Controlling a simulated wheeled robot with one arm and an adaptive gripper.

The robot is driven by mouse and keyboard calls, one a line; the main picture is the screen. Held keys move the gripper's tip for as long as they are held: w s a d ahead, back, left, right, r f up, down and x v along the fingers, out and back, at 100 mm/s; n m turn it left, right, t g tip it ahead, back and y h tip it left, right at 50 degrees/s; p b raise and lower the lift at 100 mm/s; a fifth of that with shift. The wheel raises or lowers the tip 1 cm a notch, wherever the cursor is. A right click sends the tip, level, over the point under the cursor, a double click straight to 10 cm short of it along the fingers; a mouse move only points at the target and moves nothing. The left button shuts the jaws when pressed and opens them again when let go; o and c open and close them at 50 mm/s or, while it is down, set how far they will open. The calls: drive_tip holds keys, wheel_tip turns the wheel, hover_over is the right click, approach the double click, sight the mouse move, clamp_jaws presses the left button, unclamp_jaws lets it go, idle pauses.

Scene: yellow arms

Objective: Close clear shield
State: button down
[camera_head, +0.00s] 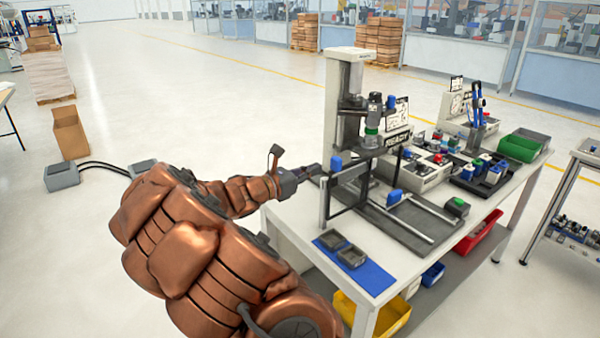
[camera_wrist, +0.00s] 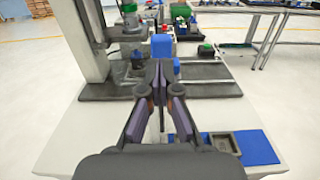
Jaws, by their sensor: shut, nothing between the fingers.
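The clear shield (camera_head: 347,191) is a see-through panel in a dark and grey frame. It stands upright at the left front of the grey press station (camera_head: 345,95) on the white table. My gripper (camera_head: 318,170) is beside the shield's left upper edge in the head view; I cannot tell whether it touches. In the wrist view the fingers of my gripper (camera_wrist: 159,75) meet at the tips and hold nothing. A blue block (camera_wrist: 161,46) shows just beyond the tips. The shield is mostly hidden behind the fingers there.
A blue mat (camera_head: 375,278) with two small dark trays lies at the table's front. Rails on a dark base plate (camera_head: 405,222) lie right of the shield. The floor left of the table has free room.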

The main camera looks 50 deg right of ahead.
sight(333, 162)
drive_tip(key=shift+p+x, duration=0.55)
drive_tip(key=shift+x, duration=1.65)
